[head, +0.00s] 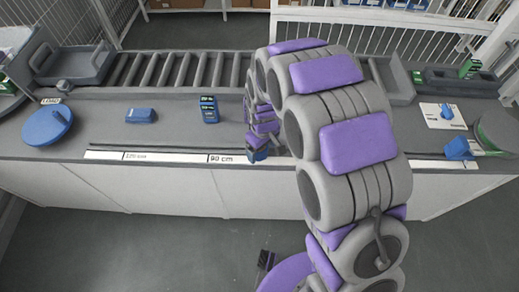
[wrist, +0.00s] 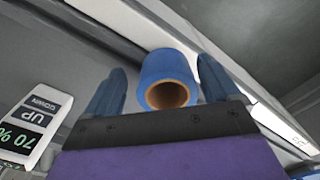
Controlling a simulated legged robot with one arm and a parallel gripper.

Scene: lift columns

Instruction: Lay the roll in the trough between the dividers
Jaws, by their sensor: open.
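The roll (wrist: 163,72) is a blue cylinder with a tan hollow core. In the wrist view it lies between the two fingers of my gripper (wrist: 162,66), its open end facing the camera. The fingers stand apart on either side of it, with visible gaps. In the head view my gripper (head: 258,150) is low over the counter's front edge; a small blue patch there may be the roll or a fingertip. A grey slatted rack (head: 170,70) runs along the back of the counter. I cannot tell which part is the trough, and my arm hides some of the rack.
A blue disc (head: 47,125), a blue block (head: 141,115) and a small box with a green display (head: 208,109) stand on the counter to the left. A grey tray (head: 86,68) is at the back left. A white plate with a blue knob (head: 446,112) lies at right.

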